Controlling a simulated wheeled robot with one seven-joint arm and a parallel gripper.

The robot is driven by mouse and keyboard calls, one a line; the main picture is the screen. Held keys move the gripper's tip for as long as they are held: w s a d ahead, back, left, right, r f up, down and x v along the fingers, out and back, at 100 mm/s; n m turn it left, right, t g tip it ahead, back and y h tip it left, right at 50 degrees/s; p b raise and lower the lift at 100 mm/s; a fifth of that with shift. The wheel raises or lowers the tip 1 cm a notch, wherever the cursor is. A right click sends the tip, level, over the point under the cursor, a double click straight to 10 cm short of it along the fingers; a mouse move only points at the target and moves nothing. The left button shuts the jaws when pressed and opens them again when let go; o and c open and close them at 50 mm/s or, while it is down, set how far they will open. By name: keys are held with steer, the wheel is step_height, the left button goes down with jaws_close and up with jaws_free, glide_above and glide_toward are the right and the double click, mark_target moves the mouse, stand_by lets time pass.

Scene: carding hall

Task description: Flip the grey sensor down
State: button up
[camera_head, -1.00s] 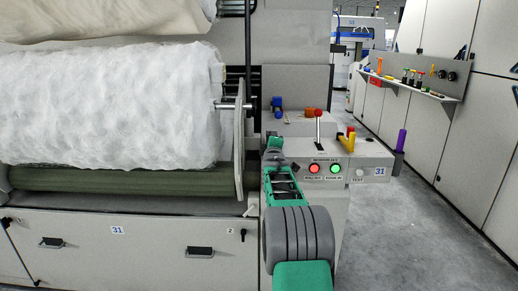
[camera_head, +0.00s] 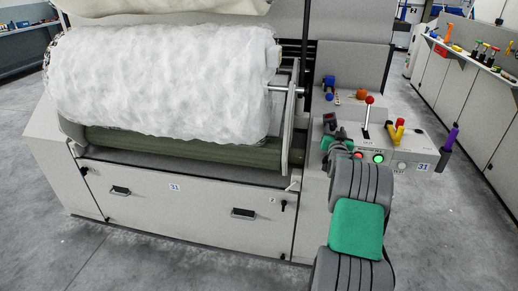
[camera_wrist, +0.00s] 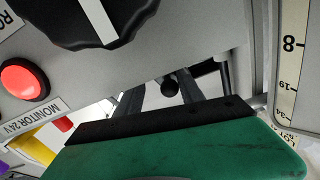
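I cannot pick out the grey sensor for certain; it may be small or hidden behind my gripper. In the head view my gripper (camera_head: 334,134) is at the left end of the grey control console (camera_head: 418,145), beside the roll's right end, partly covered by my arm. In the wrist view two dark fingers (camera_wrist: 160,96) stand apart beyond the black and green gripper body. A small black round end (camera_wrist: 170,86) shows between them; I cannot tell whether they touch it. A black knob (camera_wrist: 90,18) with a white line and a red button (camera_wrist: 24,78) are close by.
A white fibre roll (camera_head: 165,85) lies over a green roller (camera_head: 190,148) left of the console. A red-tipped lever (camera_head: 368,112), yellow handle (camera_head: 396,133) and lit green button (camera_head: 378,158) stand right of my gripper. A scale plate (camera_wrist: 292,60) edges the wrist view. Floor is clear in front.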

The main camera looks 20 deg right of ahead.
steer(key=shift+m, duration=0.3)
steer(key=b+v, duration=0.1)
steer(key=v, duration=0.6)
steer(key=shift+s+a, duration=0.15)
steer(key=shift+s, duration=0.2)
steer(key=a+r+n+g+y+p, duration=0.1)
steer(key=a+r+n+y+p, duration=0.15)
steer(key=a, duration=0.65)
steer(key=a+r+n+g+y+p, duration=0.1)
steer(key=a+r+g+y+p, duration=0.15)
steer(key=a, duration=0.75)
steer(key=s+a+r+n+g+y+p, duration=0.1)
steer(key=s+a+g, duration=0.1)
steer(key=s+a, duration=0.3)
steer(key=s+a+r+n+g+y+p, duration=0.1)
steer(key=s+a, duration=0.4)
steer(key=a, duration=0.6)
steer(key=shift+s+a+n+g+y+p, duration=0.2)
steer(key=shift+s+n+g+y+p, duration=0.3)
steer(key=shift+y, duration=0.3)
steer(key=shift+r, duration=0.1)
